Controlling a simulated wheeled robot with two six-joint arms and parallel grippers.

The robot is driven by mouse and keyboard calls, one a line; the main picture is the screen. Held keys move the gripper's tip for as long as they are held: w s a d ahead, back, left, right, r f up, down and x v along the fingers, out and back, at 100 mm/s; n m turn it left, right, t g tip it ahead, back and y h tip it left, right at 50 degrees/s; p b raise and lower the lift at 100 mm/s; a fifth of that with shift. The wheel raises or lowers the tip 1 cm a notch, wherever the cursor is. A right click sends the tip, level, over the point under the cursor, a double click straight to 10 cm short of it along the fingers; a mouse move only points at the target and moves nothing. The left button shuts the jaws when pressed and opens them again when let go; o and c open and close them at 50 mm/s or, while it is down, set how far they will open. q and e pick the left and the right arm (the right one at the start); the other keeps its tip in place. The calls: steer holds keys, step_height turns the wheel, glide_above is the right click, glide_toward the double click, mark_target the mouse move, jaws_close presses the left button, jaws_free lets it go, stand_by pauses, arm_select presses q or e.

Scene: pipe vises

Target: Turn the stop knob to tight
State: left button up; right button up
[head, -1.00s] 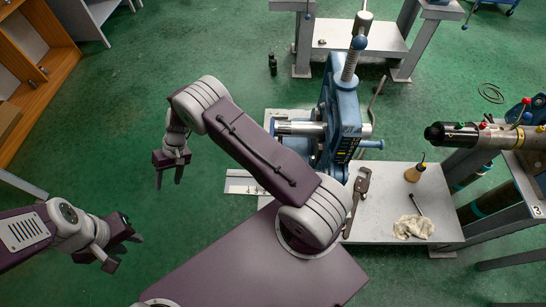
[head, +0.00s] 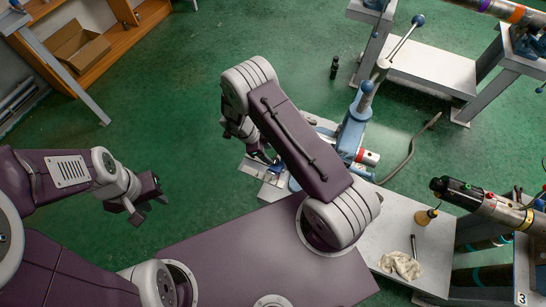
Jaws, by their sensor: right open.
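The blue pipe vise (head: 351,133) stands right of centre, with a long ball-ended handle (head: 403,40) slanting above it. A pipe with a red and white end (head: 368,158) shows at its right side. I cannot pick out the stop knob; the vise's lower left part is hidden behind my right arm. My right gripper (head: 262,157) is open, left of the vise and partly behind my own arm. It is close to small blue parts at the bench edge, and I cannot tell whether it touches them. My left gripper (head: 147,208) hangs over the floor at left, its fingers apart and empty.
A white bench (head: 395,232) holds a cloth (head: 401,265), a brush and an oil can (head: 425,216). A pipe with a black end (head: 458,190) lies on the right. A dark bottle (head: 334,68) stands on the floor behind. A wooden shelf (head: 130,35) is at upper left.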

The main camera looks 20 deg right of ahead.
mark_target(275, 160)
steer(key=x, duration=0.4)
steer(key=shift+s+d+f+p, duration=0.2)
steer(key=shift+s+d+p, duration=0.1)
steer(key=shift+p, duration=0.05)
steer(key=shift+f, duration=0.35)
steer(key=shift+w+f, duration=0.2)
steer(key=shift+s+r, duration=0.1)
steer(key=shift+s, duration=0.05)
jaws_close()
steer(key=shift+d+f+m+b, duration=0.1)
steer(key=shift+f+m+b, duration=0.15)
steer(key=shift+m+b, duration=0.35)
steer(key=shift+g, duration=0.3)
steer(key=shift+r+m, duration=0.25)
steer(key=shift+m, duration=0.05)
jaws_free()
